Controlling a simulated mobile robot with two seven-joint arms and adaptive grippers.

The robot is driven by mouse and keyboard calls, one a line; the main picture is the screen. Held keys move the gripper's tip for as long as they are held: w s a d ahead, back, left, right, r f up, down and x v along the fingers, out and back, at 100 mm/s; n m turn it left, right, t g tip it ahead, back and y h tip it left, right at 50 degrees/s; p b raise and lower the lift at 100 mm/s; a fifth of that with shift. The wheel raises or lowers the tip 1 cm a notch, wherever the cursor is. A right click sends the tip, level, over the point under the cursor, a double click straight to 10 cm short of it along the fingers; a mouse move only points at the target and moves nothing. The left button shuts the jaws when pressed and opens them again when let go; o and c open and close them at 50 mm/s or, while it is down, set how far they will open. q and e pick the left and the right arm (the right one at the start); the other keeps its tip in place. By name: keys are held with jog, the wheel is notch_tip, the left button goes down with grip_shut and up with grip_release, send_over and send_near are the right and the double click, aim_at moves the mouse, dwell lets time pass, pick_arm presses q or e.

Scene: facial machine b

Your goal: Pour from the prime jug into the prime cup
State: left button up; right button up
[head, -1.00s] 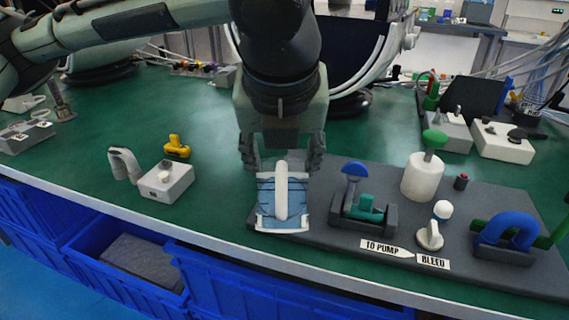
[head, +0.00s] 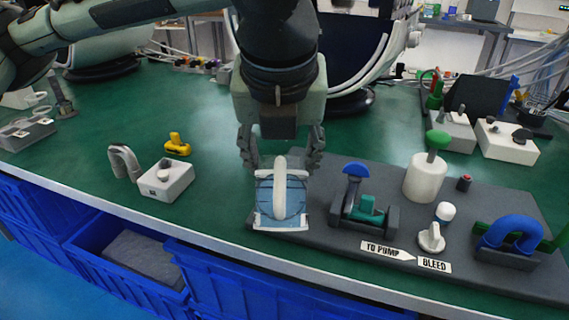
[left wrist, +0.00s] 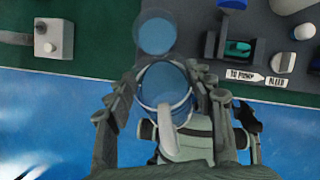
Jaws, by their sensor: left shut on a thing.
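My left gripper (head: 281,150) is shut on the prime jug (head: 295,204), with a finger on each side of it. The jug is clear blue with a white handle facing the head camera. The left wrist view looks down on the jug (left wrist: 164,84) between the fingers, with blue inside. The prime cup (left wrist: 157,35), round and blue, shows just beyond the jug in that view, by the left edge of the dark board. The cup is not clearly seen in the head view, where the jug and gripper block that area. I cannot tell the jug's exact tilt. My right gripper is out of view.
The dark board (head: 335,246) carries a teal valve (head: 366,207), a white cylinder (head: 425,177), a white knob (head: 431,238) and a blue arch (head: 513,233). A white box (head: 165,181) and yellow part (head: 177,145) stand left. The table's front edge is close; blue bins (head: 255,285) lie below.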

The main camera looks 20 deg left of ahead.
pick_arm(q)
jog(key=shift+r, duration=0.1)
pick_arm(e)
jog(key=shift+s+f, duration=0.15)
pick_arm(q)
jog(key=shift+w, duration=0.1)
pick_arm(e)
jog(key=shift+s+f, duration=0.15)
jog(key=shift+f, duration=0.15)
pick_arm(q)
jog(key=shift+w+r+g, duration=0.1)
jog(key=shift+g, duration=0.3)
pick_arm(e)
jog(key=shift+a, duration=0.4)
pick_arm(q)
jog(key=shift+a, duration=0.15)
jog(key=shift+d, duration=0.2)
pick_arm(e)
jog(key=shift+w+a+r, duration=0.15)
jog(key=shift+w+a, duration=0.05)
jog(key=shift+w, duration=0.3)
